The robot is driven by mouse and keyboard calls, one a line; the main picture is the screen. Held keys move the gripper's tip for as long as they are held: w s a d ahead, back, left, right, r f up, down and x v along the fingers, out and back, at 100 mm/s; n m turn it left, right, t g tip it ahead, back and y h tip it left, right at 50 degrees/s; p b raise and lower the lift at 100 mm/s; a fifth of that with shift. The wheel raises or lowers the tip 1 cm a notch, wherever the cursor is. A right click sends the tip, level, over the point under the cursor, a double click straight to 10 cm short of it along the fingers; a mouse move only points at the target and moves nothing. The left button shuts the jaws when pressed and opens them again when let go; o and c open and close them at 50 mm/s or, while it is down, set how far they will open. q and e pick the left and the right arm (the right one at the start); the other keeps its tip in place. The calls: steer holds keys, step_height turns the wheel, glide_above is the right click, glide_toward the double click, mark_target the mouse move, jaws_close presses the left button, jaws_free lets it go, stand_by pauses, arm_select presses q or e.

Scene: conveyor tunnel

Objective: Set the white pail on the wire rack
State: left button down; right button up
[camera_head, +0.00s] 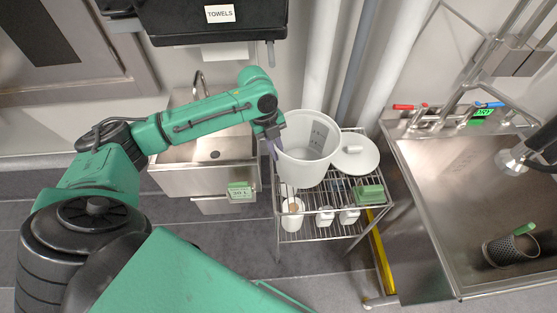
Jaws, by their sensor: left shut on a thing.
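The white pail (296,165) is upright with its open top toward me, at the left part of the wire rack (348,218). My left gripper (273,150) is shut on the pail's left rim. The pail covers the back left of the rack's top shelf. From this angle I cannot tell whether its base touches the shelf or hangs just above it. My right gripper is not in view.
A round white lid (356,153) and a green block-like item (369,194) are on the top shelf. White containers (325,217) sit lower down. A small sink (180,177) is at the left, a large steel sink (440,200) at the right, and pipes (350,75) behind.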

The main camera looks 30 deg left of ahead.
arm_select(q)
step_height(320, 180, down, 6)
steer(key=shift+s+r, duration=0.1)
steer(key=shift+r, duration=0.15)
steer(key=c, duration=1)
jaws_free()
steer(key=shift+o, duration=0.2)
steer(key=shift+r, duration=0.45)
steer(key=d+r+b+v, duration=0.1)
steer(key=d+b+v, duration=0.15)
steer(key=v, duration=0.75)
glide_above(279, 168)
steer(key=a, duration=0.4)
steer(key=shift+s+d+p, duration=0.1)
steer(key=shift+d+p, duration=0.1)
steer(key=shift+p, duration=0.2)
